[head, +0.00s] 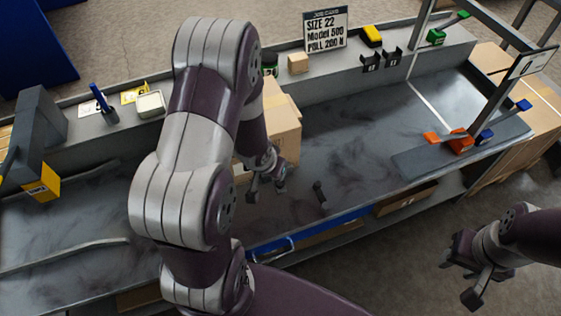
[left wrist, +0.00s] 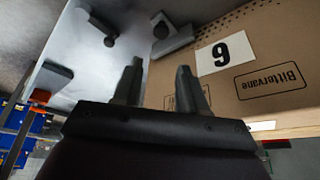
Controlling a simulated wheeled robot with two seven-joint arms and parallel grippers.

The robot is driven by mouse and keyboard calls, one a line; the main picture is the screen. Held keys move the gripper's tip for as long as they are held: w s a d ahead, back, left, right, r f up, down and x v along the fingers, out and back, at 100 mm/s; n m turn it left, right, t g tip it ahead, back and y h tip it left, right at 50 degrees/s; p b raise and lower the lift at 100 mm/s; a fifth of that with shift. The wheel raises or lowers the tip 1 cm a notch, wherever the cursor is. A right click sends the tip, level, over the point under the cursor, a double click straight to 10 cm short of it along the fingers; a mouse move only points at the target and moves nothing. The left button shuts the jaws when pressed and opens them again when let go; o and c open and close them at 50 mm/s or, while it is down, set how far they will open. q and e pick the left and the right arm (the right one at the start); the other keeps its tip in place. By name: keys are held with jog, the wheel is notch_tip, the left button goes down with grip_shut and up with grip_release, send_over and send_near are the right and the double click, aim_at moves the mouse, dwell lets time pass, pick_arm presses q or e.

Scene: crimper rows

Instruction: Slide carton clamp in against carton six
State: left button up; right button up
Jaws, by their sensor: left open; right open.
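A brown carton (head: 283,128) stands on the grey bench, partly hidden behind my left arm. In the left wrist view the carton (left wrist: 235,85) fills the right side, with an upside-down number label and printed name. A grey block with a dark knob (left wrist: 173,40), seemingly the clamp, lies close along the carton's edge; I cannot tell whether they touch. A dark knobbed post (head: 320,195) stands on the bench right of my left gripper (head: 265,188). My left gripper's spread fingers (left wrist: 158,82) are empty, beside the carton. My right gripper (head: 464,273) is open and empty, off the bench front.
A grey fixture with orange blocks (head: 460,142) sits at the bench's right. A sign (head: 325,31), small wooden block (head: 298,63) and yellow item (head: 372,36) line the back ledge. The bench middle right is clear.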

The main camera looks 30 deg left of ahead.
aim_at(279, 184)
pick_arm(q)
jog(key=shift+n, duration=0.4)
jog(key=x, duration=0.3)
jog(key=b+x, duration=0.1)
jog(key=x, duration=0.3)
jog(key=b+x, duration=0.1)
jog(key=x, duration=0.3)
jog(key=shift+s+f, duration=0.35)
jog(key=shift+w+f+b, duration=0.1)
jog(key=shift+f+b, duration=0.2)
jog(key=shift+w+f, duration=0.1)
pick_arm(e)
jog(key=f, duration=0.2)
jog(key=shift+s+d+f, duration=0.15)
jog(key=shift+s+f, duration=0.2)
